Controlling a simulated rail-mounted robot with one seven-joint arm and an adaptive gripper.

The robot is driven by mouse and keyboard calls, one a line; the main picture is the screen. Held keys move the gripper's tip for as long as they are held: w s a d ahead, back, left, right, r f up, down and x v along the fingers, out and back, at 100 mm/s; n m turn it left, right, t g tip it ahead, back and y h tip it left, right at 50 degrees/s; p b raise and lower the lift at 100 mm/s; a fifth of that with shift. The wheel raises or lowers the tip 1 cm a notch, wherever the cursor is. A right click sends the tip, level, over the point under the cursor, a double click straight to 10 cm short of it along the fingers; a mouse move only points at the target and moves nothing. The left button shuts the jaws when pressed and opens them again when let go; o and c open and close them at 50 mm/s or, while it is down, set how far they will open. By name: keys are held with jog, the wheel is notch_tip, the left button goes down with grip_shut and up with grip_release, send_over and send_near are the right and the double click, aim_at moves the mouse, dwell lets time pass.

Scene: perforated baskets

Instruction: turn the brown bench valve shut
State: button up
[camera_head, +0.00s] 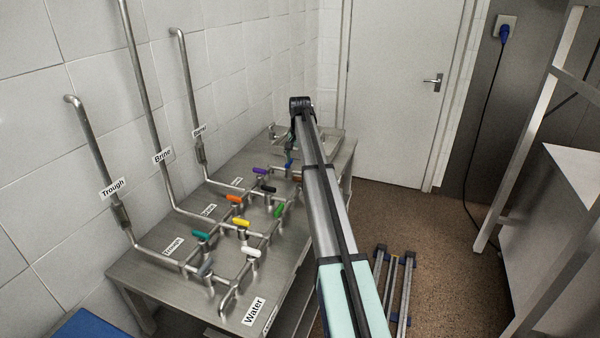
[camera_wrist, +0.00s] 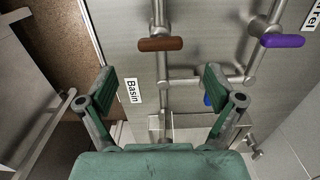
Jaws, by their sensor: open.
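The brown valve handle (camera_wrist: 160,44) shows in the wrist view at upper centre, lying crosswise on a metal pipe on the steel bench (camera_wrist: 120,40). My gripper (camera_wrist: 158,90) is open and empty, its two green fingers spread wide. The handle appears ahead of the fingertips, near the middle line between them, and apart from them. A "Basin" label (camera_wrist: 132,91) lies below and left of the handle.
A purple handle (camera_wrist: 283,41) is right of the brown one, and a blue handle (camera_wrist: 208,99) shows near the right finger. Several other coloured handles and pipes fill the bench (camera_head: 150,268) left of my arm. A metal rack (camera_head: 530,130) stands at right.

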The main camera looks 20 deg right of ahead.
aim_at(300, 177)
jog(key=shift+r, duration=2.7)
